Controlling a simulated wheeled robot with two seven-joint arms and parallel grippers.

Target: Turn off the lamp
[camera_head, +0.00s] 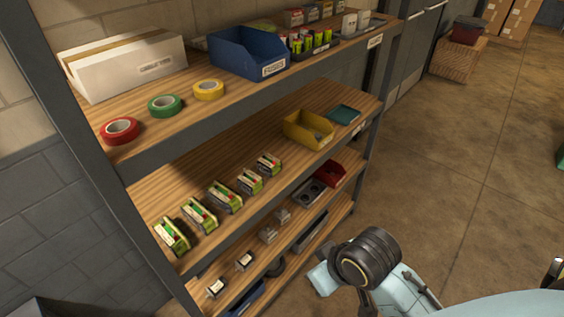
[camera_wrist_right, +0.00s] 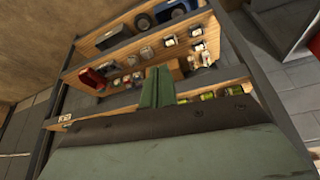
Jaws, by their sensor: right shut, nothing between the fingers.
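I cannot make out a lamp or a lamp switch in either view. In the right wrist view the two green fingers of my right gripper (camera_wrist_right: 157,88) are together, shut with nothing between them. The shelf unit lies beyond them, apart as far as I can tell. In the head view my pale blue arm with a dark round joint shows at the lower right, beside the shelf's right end. The fingers are not visible there. My left gripper is in neither view.
A metal shelf unit with wooden boards (camera_head: 140,192) holds tape rolls, a blue bin (camera_head: 245,52), a yellow bin (camera_head: 308,129), a white box (camera_head: 125,65) and several small boxes. The concrete floor to its right is open. Cardboard boxes (camera_head: 515,18) stand at the back right.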

